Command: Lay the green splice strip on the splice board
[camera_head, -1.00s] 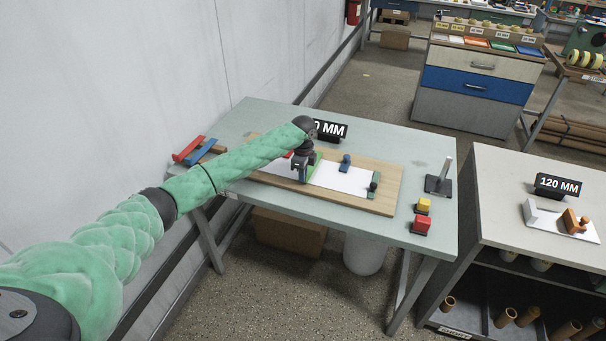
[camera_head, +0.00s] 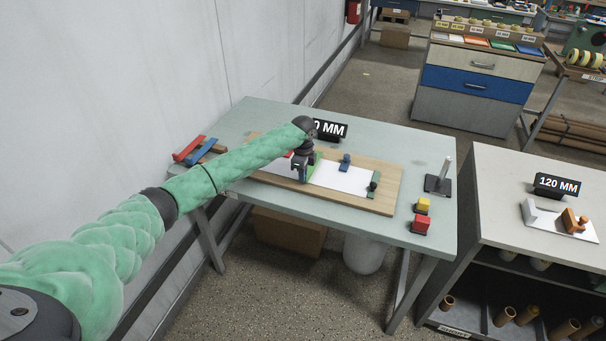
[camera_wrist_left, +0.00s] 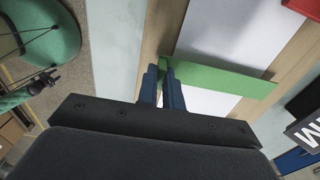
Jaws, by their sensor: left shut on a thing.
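The green splice strip (camera_wrist_left: 225,78) lies across the white sheet in the left wrist view, with one end at my left gripper (camera_wrist_left: 162,78). The gripper's dark blue fingers are shut on that end. In the head view my left gripper (camera_head: 302,180) is over the near edge of the wooden splice board (camera_head: 388,204), and the strip (camera_head: 317,165) shows only partly beside it. White paper (camera_head: 343,178) lies on the board on both sides of the strip. I cannot tell whether the strip touches the paper. My right gripper is out of view.
A blue-handled block (camera_head: 345,162) and a black knob (camera_head: 374,186) are on the board. A dark upright stand (camera_head: 440,180) and yellow (camera_head: 422,205) and red (camera_head: 421,224) blocks are to the right. Red (camera_head: 187,148) and blue (camera_head: 202,151) strips lie at the left.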

